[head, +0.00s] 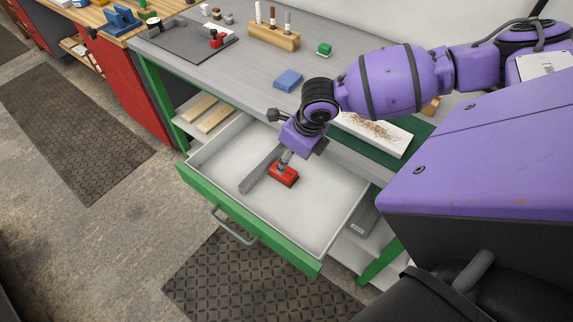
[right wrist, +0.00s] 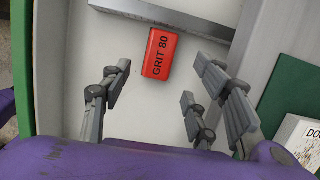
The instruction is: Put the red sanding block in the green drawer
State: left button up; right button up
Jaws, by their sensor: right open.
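The red sanding block (head: 284,174), marked GRIT 80, lies inside the pulled-out green drawer (head: 250,226), beside a long grey metal strip (head: 258,172). In the right wrist view the block (right wrist: 160,53) lies on the pale drawer floor, just ahead of the fingertips, near the strip (right wrist: 165,17). My right gripper (head: 285,160) is over the drawer by the block. Its fingers (right wrist: 160,92) are spread with nothing between them, and the block is clear of both. My left gripper is not in view.
A white board (head: 376,134) lies at the right. Much of the drawer floor is bare.

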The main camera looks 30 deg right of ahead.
jog(key=shift+v, duration=2.35)
